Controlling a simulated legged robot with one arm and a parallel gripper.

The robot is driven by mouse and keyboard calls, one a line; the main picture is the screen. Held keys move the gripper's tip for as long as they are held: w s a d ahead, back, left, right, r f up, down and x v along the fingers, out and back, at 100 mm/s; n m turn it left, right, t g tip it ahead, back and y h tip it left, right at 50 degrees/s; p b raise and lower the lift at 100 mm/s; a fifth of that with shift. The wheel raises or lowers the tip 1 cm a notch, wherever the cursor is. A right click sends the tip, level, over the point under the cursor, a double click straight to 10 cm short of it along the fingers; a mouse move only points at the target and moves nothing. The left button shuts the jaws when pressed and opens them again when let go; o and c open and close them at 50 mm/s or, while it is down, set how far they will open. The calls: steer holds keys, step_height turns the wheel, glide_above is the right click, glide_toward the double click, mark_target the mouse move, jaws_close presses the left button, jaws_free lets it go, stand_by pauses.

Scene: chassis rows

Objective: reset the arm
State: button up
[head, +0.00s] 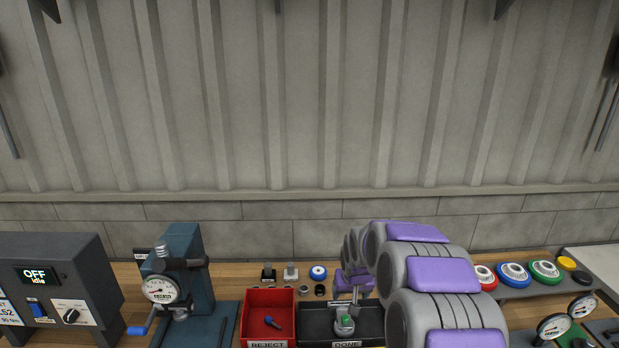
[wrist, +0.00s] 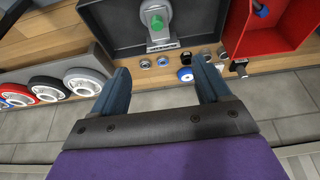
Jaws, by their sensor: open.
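My arm, grey with purple pads, reaches forward over the bench at the right of centre in the head view. My gripper (wrist: 161,82) shows in the wrist view with its two blue fingers wide apart and nothing between them. In the head view the arm partly hides the gripper above the black DONE tray (head: 314,318). A grey part with a green top (head: 345,321) stands in that tray; it also shows in the wrist view (wrist: 157,22), beyond the fingertips.
A red REJECT bin (head: 284,300) holds a small blue item (head: 271,322). A blue press with a dial gauge (head: 190,270) and a control box reading OFF (head: 70,285) stand left. Small parts (head: 291,271) line the back. Coloured round parts (head: 514,272) sit on a rack at right.

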steer(key=s+r+g, duration=0.2)
steer(key=s+r, duration=0.3)
steer(key=s, duration=0.7)
steer(key=s+r+g, duration=0.1)
steer(key=s+r, duration=0.4)
steer(key=s, duration=0.8)
steer(key=s+r+g, duration=0.1)
steer(key=s+g, duration=0.2)
steer(key=s, duration=2)
steer(key=shift+r, duration=0.25)
